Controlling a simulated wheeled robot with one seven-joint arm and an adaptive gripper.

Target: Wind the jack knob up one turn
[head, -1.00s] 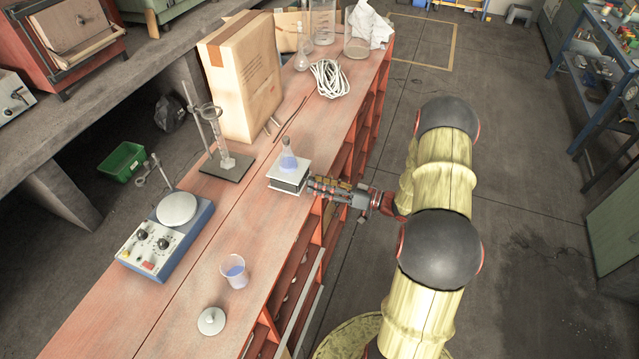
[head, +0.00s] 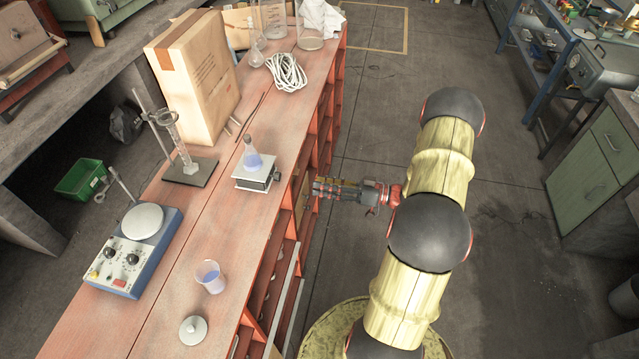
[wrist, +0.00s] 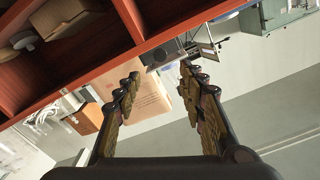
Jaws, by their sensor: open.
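The lab jack (head: 257,182) stands on the red bench near its right edge, with a flask (head: 252,160) of blue liquid upright on its top plate. A small dark knob (head: 276,176) shows at the jack's right side, facing my gripper. My gripper (head: 316,188) is open and empty, to the right of the jack and apart from it, out past the bench edge. In the wrist view the gripper's two fingers (wrist: 157,85) are spread, and the dark jack (wrist: 166,52) shows beyond them, between the fingertips.
A beaker (head: 209,278) of blue liquid and a white lid (head: 193,330) stand nearer on the bench (head: 225,235). A hotplate (head: 135,250), a stand (head: 190,172) and a cardboard box (head: 195,75) are to the left. White rope (head: 287,72) lies behind. Open floor is right of the bench.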

